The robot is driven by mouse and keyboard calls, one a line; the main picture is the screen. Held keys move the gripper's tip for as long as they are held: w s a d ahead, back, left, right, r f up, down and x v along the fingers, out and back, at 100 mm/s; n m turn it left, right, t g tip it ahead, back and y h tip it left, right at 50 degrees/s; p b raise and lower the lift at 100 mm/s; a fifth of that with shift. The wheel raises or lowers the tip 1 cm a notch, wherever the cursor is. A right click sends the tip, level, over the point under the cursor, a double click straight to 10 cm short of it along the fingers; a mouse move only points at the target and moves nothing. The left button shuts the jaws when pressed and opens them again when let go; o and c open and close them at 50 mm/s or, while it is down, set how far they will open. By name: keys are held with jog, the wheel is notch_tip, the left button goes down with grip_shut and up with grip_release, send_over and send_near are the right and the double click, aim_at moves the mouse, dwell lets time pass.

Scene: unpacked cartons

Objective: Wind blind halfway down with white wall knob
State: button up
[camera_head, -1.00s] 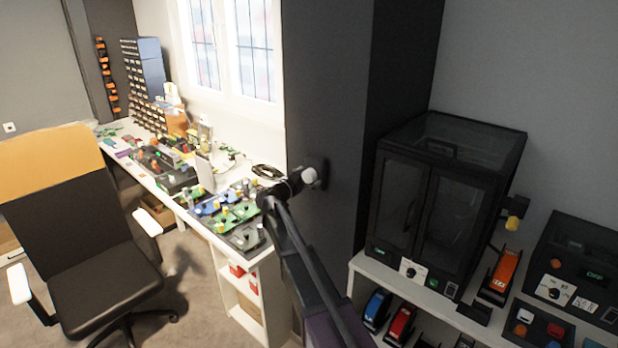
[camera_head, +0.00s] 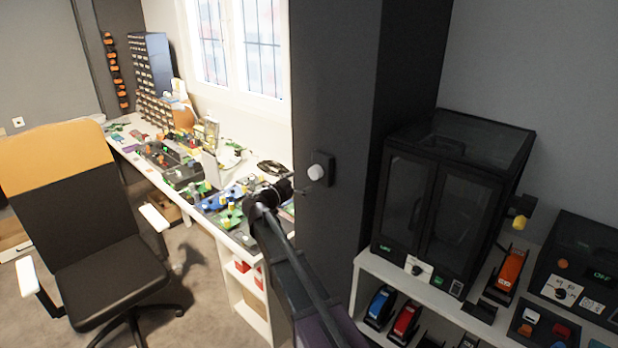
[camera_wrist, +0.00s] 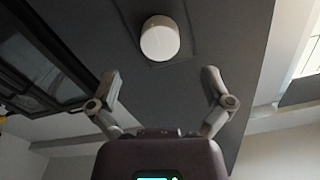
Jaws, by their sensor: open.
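The white wall knob (camera_head: 316,172) sits on a small dark mount on the side of the dark grey pillar (camera_head: 345,90). In the wrist view the white knob (camera_wrist: 160,40) is ahead of my gripper (camera_wrist: 162,74), roughly centred between the two spread fingers and beyond their tips. In the head view my gripper (camera_head: 292,189) is left of the knob, with a small gap between them. The fingers are open and empty. The window (camera_head: 238,45) shows bright panes with dark bars; its top is cut off, and I cannot make out a blind.
A workbench (camera_head: 233,238) crowded with electronics runs below the window. An office chair (camera_head: 95,225) stands at the left. A black glass-doored cabinet (camera_head: 445,205) stands on a white shelf (camera_head: 362,262) right of the pillar. Open floor shows around the chair.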

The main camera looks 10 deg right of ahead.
jog(key=shift+v, duration=2.35)
jog(key=s+d+f+n+g+y, duration=0.5)
jog(key=s+d+f+g, duration=0.2)
jog(key=s+d+f, duration=0.6)
jog(key=s+a+f+n+g+y, duration=0.2)
jog(key=s+f+n+y, duration=0.1)
jog(key=s, duration=0.5)
jog(key=s+a+f+n+g+y, duration=0.2)
jog(key=s+n+y, duration=0.3)
jog(key=s, duration=0.4)
jog(key=shift+s+f+n+y, duration=0.3)
jog(key=shift+f+n+y, duration=0.1)
jog(key=shift+y, duration=0.2)
jog(key=shift+a+r, duration=0.1)
jog(key=shift+a, duration=0.1)
